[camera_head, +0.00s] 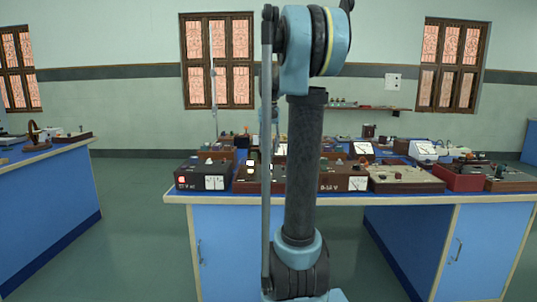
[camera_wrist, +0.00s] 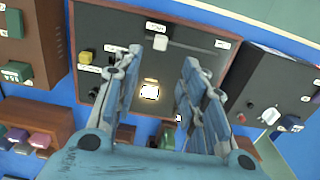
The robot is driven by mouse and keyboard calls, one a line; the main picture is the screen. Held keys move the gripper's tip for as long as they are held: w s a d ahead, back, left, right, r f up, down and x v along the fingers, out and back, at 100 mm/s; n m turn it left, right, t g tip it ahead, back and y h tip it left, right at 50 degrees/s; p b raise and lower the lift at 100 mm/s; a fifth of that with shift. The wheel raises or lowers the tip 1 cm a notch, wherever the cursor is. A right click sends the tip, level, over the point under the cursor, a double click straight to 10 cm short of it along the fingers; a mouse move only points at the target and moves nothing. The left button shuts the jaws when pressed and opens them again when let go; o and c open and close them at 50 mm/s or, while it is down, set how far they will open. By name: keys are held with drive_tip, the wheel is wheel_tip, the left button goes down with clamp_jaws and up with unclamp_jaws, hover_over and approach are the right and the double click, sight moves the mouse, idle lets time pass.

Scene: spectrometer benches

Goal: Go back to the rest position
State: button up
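My gripper (camera_wrist: 160,62) shows in the wrist view with its two grey-blue fingers spread apart. Nothing is held between them. Beyond the fingertips is a dark, brown-framed instrument panel (camera_wrist: 190,55) with knobs, small labels and a bright lit window. I cannot tell the gap between the fingers and the panel. In the head view my arm stands upright in the middle and my gripper cannot be made out there.
A blue bench (camera_head: 345,199) with several instruments stands ahead, including a black box with a red light (camera_head: 204,177). Another blue bench (camera_head: 45,156) is at the left. Open floor (camera_head: 140,240) lies between them. In the wrist view, another instrument (camera_wrist: 275,95) is at the right.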

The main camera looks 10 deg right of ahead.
drive_tip(key=shift+r, duration=0.1)
drive_tip(key=s+a+f, duration=0.1)
drive_tip(key=s+f, duration=0.2)
drive_tip(key=s, duration=0.3)
drive_tip(key=s+a+f+n+t, duration=0.1)
drive_tip(key=s+f, duration=0.2)
drive_tip(key=s, duration=0.3)
drive_tip(key=s+a+f, duration=0.1)
drive_tip(key=s+f, duration=0.2)
drive_tip(key=s, duration=0.3)
drive_tip(key=s+a+f+n+t, duration=0.1)
drive_tip(key=s+f, duration=1.3)
drive_tip(key=f, duration=0.1)
drive_tip(key=shift+a+n, duration=0.3)
drive_tip(key=shift+n, duration=0.1)
drive_tip(key=shift+w+f, duration=0.2)
drive_tip(key=shift+w, duration=0.2)
